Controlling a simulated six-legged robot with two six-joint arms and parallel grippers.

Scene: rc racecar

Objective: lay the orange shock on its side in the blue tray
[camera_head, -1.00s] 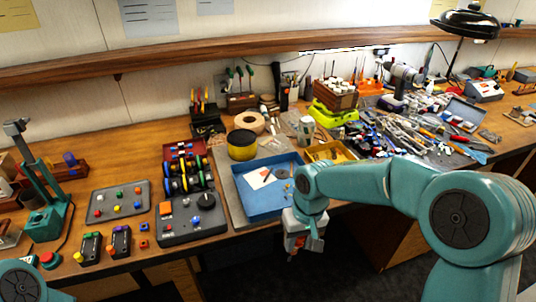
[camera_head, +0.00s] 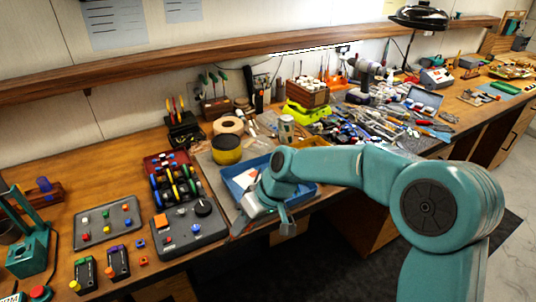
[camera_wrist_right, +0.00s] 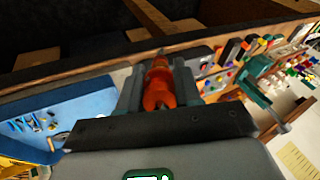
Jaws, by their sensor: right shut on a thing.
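The orange shock (camera_wrist_right: 160,85) is between the two grey fingers of my right gripper (camera_wrist_right: 158,78) in the right wrist view, and the gripper is shut on it. In the head view my right gripper (camera_head: 263,226) is at the bench's front edge, by the near side of the blue tray (camera_head: 233,184). The shock cannot be made out there. My right arm hides much of the tray. In the right wrist view the blue tray (camera_wrist_right: 85,108) lies to the left of the shock, apart from it. My left gripper is not in view.
A grey control box (camera_head: 190,229) with a black knob is to the left. Tools crowd the bench at the right.

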